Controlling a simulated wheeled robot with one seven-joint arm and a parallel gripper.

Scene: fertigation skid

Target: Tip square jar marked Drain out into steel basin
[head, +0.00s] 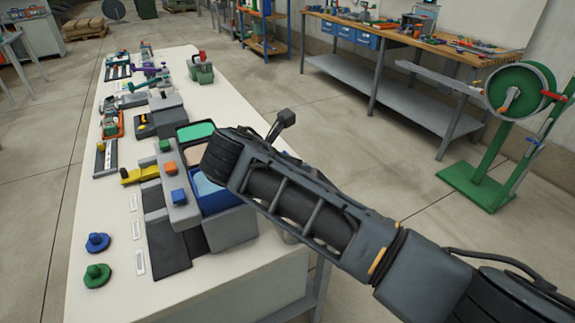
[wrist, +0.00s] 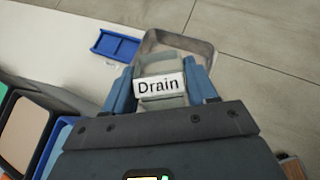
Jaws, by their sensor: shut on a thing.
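In the wrist view the square jar (wrist: 160,68), pale grey with a white label reading "Drain", sits between the two blue fingers of my gripper (wrist: 163,86). The gripper is shut on it. The label faces the wrist camera and the text reads nearly level. The steel basin (wrist: 207,49), a rounded-square open vessel with a thin rim, shows just beyond the jar. The jar covers part of the basin's near side; I cannot tell whether they touch. In the head view my arm hides the gripper and the jar.
A blue tray (wrist: 117,45) lies left of the basin on the white table (head: 90,225). Blue (head: 97,242) and green (head: 97,275) knobs sit at the table's left edge.

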